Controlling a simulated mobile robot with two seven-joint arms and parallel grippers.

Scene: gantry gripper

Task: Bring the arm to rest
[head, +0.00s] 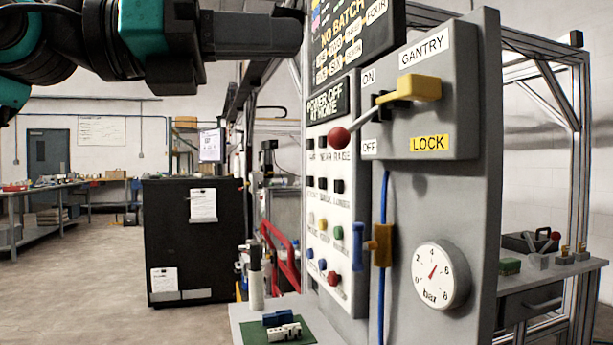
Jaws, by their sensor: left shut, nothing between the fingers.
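My left gripper (298,33) is at the top of the head view, its dark arm with teal parts coming in from the upper left. It is shut and empty, in front of the upper left part of the grey control panel (468,210). It appears apart from the panel, though the depth is hard to judge. The GANTRY switch box (470,112) has a lever with a red ball (338,137) pointing down-left, near the OFF label. A yellow piece (419,88) sits above the yellow LOCK label. My right gripper is not in view.
A small table (245,314) holds small blocks on a green mat. A black cabinet (190,250) stands behind. The floor at left is clear.

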